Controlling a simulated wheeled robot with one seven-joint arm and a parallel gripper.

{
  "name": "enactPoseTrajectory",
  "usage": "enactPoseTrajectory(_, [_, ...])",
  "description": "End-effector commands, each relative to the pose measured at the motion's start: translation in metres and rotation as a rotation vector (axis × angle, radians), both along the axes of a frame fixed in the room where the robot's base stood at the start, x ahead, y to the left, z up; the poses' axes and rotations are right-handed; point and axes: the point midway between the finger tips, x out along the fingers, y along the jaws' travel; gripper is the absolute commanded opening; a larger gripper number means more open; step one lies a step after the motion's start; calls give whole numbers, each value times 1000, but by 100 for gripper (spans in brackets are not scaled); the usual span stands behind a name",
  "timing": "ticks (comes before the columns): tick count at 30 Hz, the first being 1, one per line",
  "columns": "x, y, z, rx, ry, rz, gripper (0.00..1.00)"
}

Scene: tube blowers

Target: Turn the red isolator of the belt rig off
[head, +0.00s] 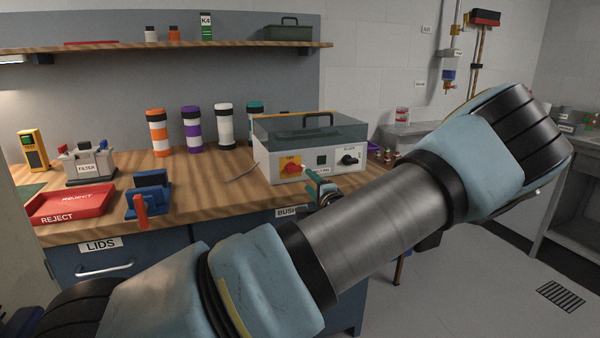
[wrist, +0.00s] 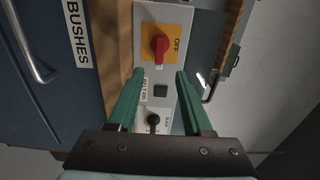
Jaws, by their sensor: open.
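The belt rig (head: 265,163) is a pale box with a clear grey lid and black handle, on the wooden bench. Its red isolator (head: 292,168) sits on a yellow plate at the panel's left. In the wrist view the red isolator (wrist: 161,46) lies just beyond my fingertips, centred between them. Its handle lies crosswise to the direction of the OFF mark. My gripper (wrist: 160,73) is open and empty, with green fingers apart and not visibly touching the isolator. In the head view my gripper (head: 311,178) is partly hidden by my arm.
A dark square button (wrist: 160,91) and a black knob (wrist: 153,121) share the panel. Several striped tubes stand left of the rig. A blue holder (head: 148,195) and red reject tray (head: 72,203) are further left. A drawer handle (wrist: 30,45) juts out below the bench.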

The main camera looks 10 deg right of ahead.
Motion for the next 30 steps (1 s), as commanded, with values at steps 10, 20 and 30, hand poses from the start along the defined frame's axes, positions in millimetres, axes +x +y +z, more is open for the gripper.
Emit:
enactPoseTrajectory(10, [63,9,2,-1,1,2,50])
enactPoseTrajectory(20, [84,12,0,-1,3,1,50])
enactPoseTrajectory(30, [84,12,-1,-1,3,1,35])
